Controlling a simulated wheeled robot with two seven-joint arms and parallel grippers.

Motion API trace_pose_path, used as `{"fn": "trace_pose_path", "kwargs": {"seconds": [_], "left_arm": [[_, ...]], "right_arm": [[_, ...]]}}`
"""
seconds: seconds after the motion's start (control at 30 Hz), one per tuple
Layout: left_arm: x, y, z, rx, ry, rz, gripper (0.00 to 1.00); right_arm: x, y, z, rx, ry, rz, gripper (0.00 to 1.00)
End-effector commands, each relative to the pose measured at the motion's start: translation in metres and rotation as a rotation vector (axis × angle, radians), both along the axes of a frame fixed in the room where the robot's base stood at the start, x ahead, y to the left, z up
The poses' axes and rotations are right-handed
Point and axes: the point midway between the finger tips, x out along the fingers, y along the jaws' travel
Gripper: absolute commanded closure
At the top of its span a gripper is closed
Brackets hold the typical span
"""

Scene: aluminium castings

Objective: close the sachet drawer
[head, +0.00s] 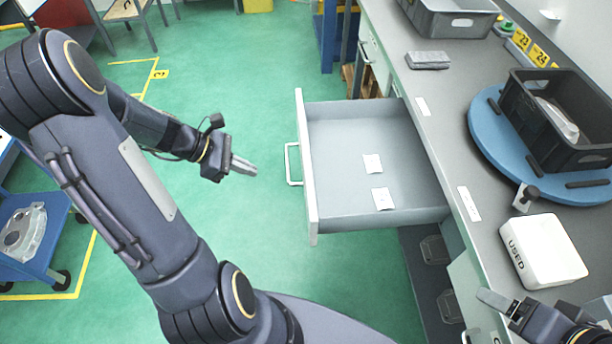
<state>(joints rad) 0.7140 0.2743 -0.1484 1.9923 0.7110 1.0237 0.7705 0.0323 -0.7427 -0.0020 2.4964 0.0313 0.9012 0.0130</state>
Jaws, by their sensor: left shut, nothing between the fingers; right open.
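The sachet drawer (345,142) is pulled out from under the grey workbench. Its white front (307,170) faces left and carries a light handle (291,163). Two white sachets lie on its floor, one near the middle (373,163) and one closer to the near wall (383,199). My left gripper (246,166) is shut and empty, in the air to the left of the handle and apart from it. My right gripper (497,301) is at the lower right, beside the white box over the bench's near part; it is open, its fingers partly hidden.
On the workbench (443,95) stand a white box marked USED (541,250), a black crate (553,148) on a blue turntable (483,125), and a grey bin (450,22). A blue cart (45,258) stands at left. The green floor left of the drawer is clear.

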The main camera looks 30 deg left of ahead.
Motion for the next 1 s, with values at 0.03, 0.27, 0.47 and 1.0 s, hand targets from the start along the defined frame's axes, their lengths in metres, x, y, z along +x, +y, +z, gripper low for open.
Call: {"fn": "trace_pose_path", "kwargs": {"seconds": [0.03, 0.27, 0.47, 1.0], "left_arm": [[0.002, -0.006, -0.005, -0.003, 0.002, -0.005, 1.0], [0.02, -0.037, -0.038, -0.003, 0.003, -0.01, 1.0], [0.036, -0.063, -0.063, -0.001, 0.0, -0.011, 1.0], [0.055, -0.092, -0.06, 0.003, 0.0, -0.008, 1.0]], "right_arm": [[0.0, 0.0, -0.001, 0.0, 0.0, 0.0, 0.25], [0.0, 0.0, -0.006, 0.0, 0.0, 0.0, 0.25], [0.0, 0.0, -0.01, 0.0, 0.0, 0.0, 0.25], [0.0, 0.0, -0.006, 0.0, 0.0, 0.0, 0.25]]}}
